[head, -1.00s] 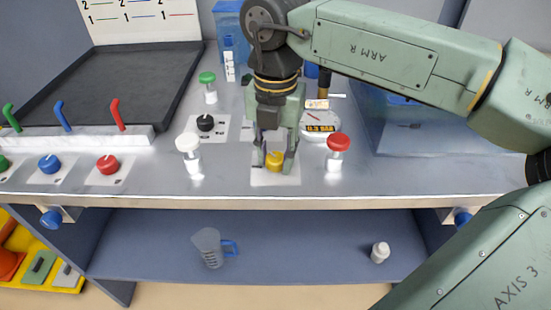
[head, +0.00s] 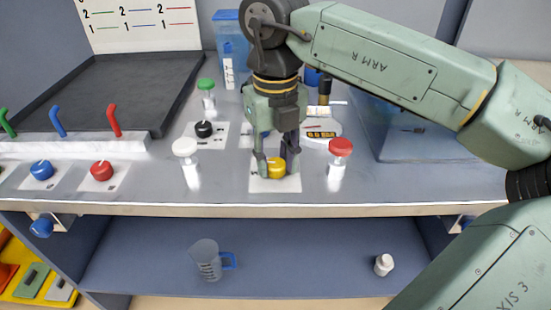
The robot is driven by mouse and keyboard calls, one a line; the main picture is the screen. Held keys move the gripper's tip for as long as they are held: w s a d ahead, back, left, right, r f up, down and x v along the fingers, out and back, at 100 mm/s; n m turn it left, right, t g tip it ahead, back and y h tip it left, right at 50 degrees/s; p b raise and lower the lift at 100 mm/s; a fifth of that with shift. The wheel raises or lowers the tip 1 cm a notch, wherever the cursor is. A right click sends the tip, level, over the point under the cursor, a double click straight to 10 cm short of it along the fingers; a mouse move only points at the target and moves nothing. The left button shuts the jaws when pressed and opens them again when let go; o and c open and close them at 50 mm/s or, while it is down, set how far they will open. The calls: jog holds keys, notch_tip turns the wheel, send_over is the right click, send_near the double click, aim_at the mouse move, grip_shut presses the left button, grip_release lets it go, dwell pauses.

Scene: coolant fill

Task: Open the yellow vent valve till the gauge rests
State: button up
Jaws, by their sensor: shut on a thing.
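The yellow vent valve (head: 277,168) is a round knob on a white plate (head: 275,186) near the front edge of the bench. My gripper (head: 276,167) points straight down over it, with one finger on each side of the knob, and is shut on it. The fingers hide part of the knob, and its pointer mark is too small to read. A round gauge (head: 324,137) with a dark display lies behind and to the right of my gripper. Its reading is too small to make out with certainty.
A white-capped bottle (head: 187,158) stands left of the valve and a red-capped one (head: 339,158) right. A black knob (head: 203,129) and a green-capped bottle (head: 207,95) are behind. Blue (head: 41,170) and red (head: 102,171) knobs sit left. A jug (head: 207,259) stands on the lower shelf.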

aim_at(276, 163)
dwell(0.3)
jog(key=o, duration=1.1)
jog(key=shift+o, duration=0.2)
notch_tip(276, 163, up, 12)
